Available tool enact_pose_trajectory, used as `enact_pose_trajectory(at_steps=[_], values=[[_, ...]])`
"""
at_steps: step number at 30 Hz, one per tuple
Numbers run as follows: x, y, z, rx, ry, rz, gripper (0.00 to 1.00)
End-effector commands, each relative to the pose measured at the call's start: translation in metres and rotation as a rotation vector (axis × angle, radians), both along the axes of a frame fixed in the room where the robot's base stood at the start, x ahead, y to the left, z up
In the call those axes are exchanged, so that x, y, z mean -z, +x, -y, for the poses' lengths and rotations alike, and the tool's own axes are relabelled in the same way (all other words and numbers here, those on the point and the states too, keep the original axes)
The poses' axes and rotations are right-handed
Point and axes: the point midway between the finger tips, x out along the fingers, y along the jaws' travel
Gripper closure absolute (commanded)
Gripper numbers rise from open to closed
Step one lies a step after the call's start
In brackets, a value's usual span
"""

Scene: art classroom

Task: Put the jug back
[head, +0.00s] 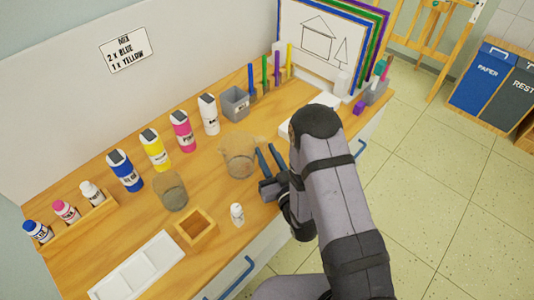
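A clear, brownish see-through jug (238,158) stands upright on the wooden table, near the middle. A second see-through vessel (172,194), smaller and greyish, stands to its left and nearer. My gripper (265,149) is just right of the jug, low over the table. Its two blue-grey fingers are apart with table showing between them, and I see nothing held. I cannot tell whether the near finger touches the jug. My arm hides the table to the right of the gripper.
Paint bottles (157,150) stand in a row behind. A grey box (235,104) and coloured markers (277,68) are farther back. An empty wooden frame (194,226), a small white bottle (237,214) and a white tray (138,271) lie in front. A wooden rack (79,214) holds small bottles.

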Motion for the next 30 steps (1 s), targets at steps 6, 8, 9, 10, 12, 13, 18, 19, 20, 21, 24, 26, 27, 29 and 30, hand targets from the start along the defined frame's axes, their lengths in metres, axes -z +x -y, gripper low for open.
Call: enact_pose_trajectory(at_steps=[6, 8, 9, 10, 12, 13, 18, 19, 20, 21, 24, 26, 27, 29, 30], values=[[0.001, -0.017, 0.007, 0.002, -0.002, -0.003, 0.74], [0.002, -0.025, 0.01, 0.002, -0.001, -0.004, 0.74], [0.003, -0.032, 0.012, 0.001, 0.0, -0.004, 0.74], [0.003, -0.037, 0.014, 0.002, 0.0, -0.004, 0.74], [0.003, -0.05, 0.019, 0.003, 0.0, -0.004, 0.74], [-0.011, -0.048, 0.017, 0.0, 0.0, 0.004, 0.74], [-0.042, -0.047, 0.017, 0.0, 0.0, 0.0, 0.74], [-0.045, -0.047, 0.017, 0.0, 0.0, 0.0, 0.74], [-0.048, -0.047, 0.017, 0.0, 0.0, 0.0, 0.74], [-0.052, -0.047, 0.017, 0.0, 0.0, 0.0, 0.74], [-0.061, -0.047, 0.017, 0.0, 0.0, 0.0, 0.74], [-0.065, -0.047, 0.017, 0.0, 0.0, 0.0, 0.74], [-0.067, -0.047, 0.017, 0.0, 0.0, 0.0, 0.74], [-0.069, -0.047, 0.017, 0.0, 0.0, 0.0, 0.74], [-0.07, -0.047, 0.017, 0.0, 0.0, 0.0, 0.74]])
